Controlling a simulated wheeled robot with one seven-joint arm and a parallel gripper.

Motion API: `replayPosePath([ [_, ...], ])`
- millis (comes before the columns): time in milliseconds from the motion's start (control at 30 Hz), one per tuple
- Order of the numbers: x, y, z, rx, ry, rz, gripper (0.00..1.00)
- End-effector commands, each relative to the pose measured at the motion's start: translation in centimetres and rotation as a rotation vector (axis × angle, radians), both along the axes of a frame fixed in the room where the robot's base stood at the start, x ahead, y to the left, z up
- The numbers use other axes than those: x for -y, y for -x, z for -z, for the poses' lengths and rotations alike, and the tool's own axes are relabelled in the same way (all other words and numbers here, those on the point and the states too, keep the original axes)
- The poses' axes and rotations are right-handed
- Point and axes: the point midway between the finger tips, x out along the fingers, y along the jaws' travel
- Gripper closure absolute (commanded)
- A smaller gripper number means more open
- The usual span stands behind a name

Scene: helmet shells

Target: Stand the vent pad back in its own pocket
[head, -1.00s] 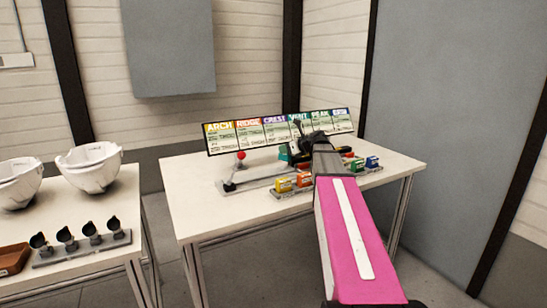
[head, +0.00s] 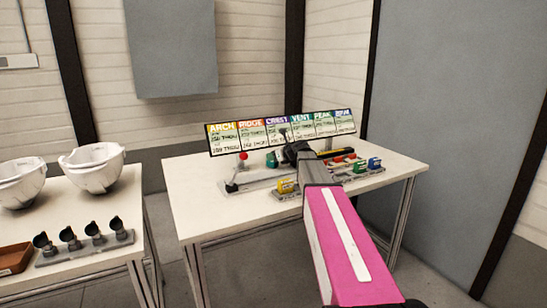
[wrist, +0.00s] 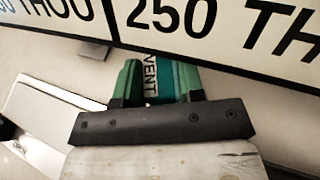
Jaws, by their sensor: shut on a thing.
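The vent pad (wrist: 163,80) is a teal piece with a white VENT label. In the wrist view it sits between the green fingers of my gripper (wrist: 158,88), which is shut on it. In the head view my gripper's green end (head: 272,159) is over the white table, behind the pad rack (head: 288,195) and in front of the sign board. My arm covers the rack's middle, so I cannot see the vent pocket.
A sign board (head: 280,130) with coloured headings stands at the table's back, close ahead of my gripper. A lever with a red knob (head: 243,156) stands at the left. White helmet shells (head: 92,165) are on another table.

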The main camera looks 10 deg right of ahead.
Motion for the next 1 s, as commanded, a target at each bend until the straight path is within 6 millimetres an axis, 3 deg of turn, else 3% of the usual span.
replayPosePath([
  [167,0.0,0.0,0.2,0.0,0.0,0.0,0.88],
  [200,0.0,0.0,0.3,0.0,0.0,0.0,0.61],
  [267,0.0,0.0,0.2,0.001,0.001,0.0,0.42],
  [300,0.0,0.0,0.2,0.001,0.001,0.0,0.39],
  [667,0.1,0.2,-0.1,0.0,0.0,0.0,0.39],
  [1000,3.7,4.6,-2.4,0.0,0.001,0.002,0.39],
])
